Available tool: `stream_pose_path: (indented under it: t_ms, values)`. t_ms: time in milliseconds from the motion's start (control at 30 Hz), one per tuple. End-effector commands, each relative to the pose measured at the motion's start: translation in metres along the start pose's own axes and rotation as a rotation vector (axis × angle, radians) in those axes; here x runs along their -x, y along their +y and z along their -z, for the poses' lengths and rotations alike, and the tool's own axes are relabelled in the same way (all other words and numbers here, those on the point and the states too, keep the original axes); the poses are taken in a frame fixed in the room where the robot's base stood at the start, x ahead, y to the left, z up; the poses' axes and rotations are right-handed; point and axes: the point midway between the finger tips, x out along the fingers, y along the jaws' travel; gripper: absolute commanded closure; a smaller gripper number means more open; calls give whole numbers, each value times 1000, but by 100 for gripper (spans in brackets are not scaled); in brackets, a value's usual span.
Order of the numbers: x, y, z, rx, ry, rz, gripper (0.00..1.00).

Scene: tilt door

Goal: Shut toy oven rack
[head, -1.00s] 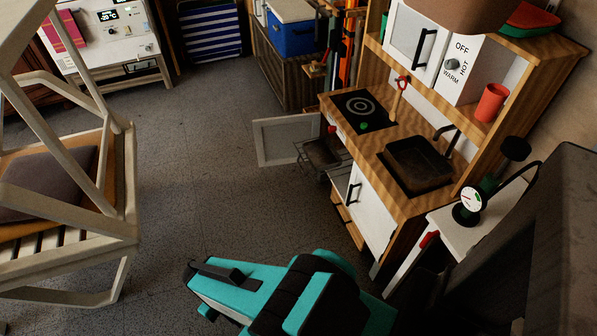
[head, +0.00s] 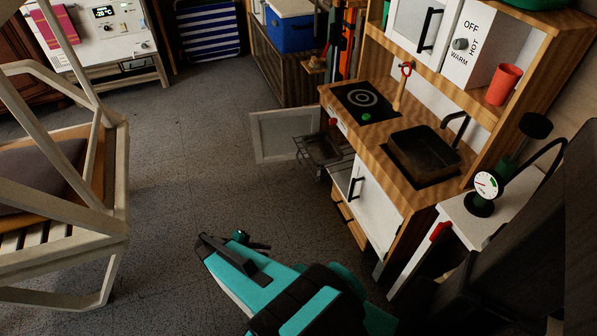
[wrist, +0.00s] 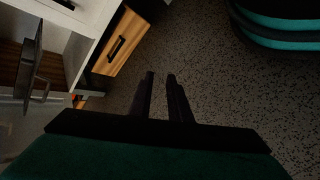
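The toy oven's rack (head: 322,152) is a dark wire shelf that sticks out of the oven opening at the left end of the toy kitchen in the head view. The oven door (head: 284,136), a pale framed panel, stands open to its left. My gripper (head: 258,242) is in the foreground, below and left of the rack and well apart from it. In the wrist view my gripper's two dark fingers (wrist: 160,82) are a narrow gap apart with nothing between them. A dark part with a handle at the left of the wrist view is unclear.
The wooden toy kitchen (head: 335,100) has a white cupboard door (head: 373,208) right of the oven. A wooden drawer (wrist: 118,45) shows in the wrist view. A white side table (head: 480,215) stands at right, a chair (head: 75,220) at left. The floor between is clear.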

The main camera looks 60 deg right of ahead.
Motion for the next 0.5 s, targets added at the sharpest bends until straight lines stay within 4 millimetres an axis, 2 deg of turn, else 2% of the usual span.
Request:
stream_pose_path:
  t_ms: [33, 100, 500]
  values:
    - [-17, 8, 19, -21, -1, -49, 83]
    - [-29, 28, 35, -49, 2, -119, 83]
    - [-86, 141, 115, -197, 30, -532, 83]
